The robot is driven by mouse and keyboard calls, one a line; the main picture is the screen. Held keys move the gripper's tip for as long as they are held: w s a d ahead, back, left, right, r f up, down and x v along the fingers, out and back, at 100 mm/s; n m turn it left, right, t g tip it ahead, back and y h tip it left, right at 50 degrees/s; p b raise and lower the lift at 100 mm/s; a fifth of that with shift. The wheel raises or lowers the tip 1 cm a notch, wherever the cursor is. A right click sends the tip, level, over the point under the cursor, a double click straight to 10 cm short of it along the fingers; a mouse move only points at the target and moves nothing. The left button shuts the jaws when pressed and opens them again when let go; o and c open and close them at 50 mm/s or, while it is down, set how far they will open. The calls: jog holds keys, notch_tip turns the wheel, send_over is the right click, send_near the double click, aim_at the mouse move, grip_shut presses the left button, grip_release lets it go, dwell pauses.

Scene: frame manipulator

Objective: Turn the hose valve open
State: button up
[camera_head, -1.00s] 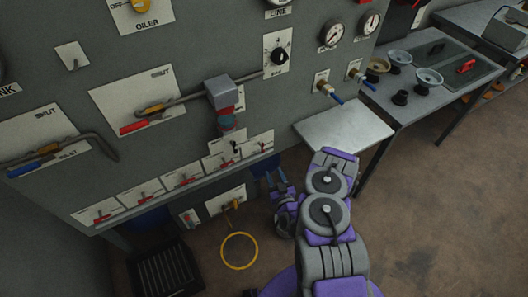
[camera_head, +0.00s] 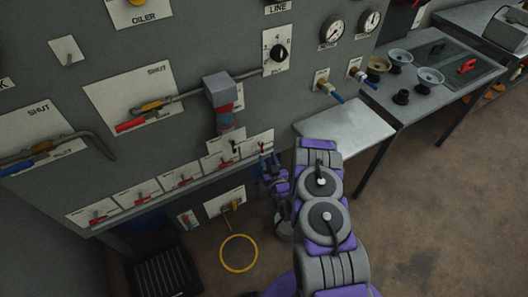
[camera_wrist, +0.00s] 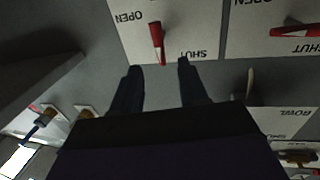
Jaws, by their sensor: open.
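A red lever (camera_wrist: 157,42) on a white plate (camera_wrist: 190,20) marked OPEN and SHUT is in the wrist view, top centre, upside down. The lever points down in that picture, and its end is near the gap between my fingertips. My gripper (camera_wrist: 159,66) is open, with one dark finger on each side of the lever's line; I cannot tell whether they touch. In the head view my gripper (camera_head: 268,157) is at the right end of the lower valve row. No label reading "hose" is legible, so I cannot tell which valve is the hose one.
Several red-lever valves (camera_head: 182,181) line the panel to the left. A yellow-handled valve (camera_head: 233,205) sits below, above a yellow ring (camera_head: 239,253). A grey boxed pipe (camera_head: 222,92) juts out above. A metal shelf (camera_head: 343,132) stands to the right of my gripper.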

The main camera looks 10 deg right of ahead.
aim_at(263, 148)
jog(key=shift+w+a+b, duration=0.2)
jog(key=shift+w+b, duration=0.15)
jog(key=shift+w, duration=1)
jog(key=shift+w+a+b, duration=0.2)
jog(key=shift+w+b, duration=0.1)
jog(key=shift+w, duration=1)
grip_shut()
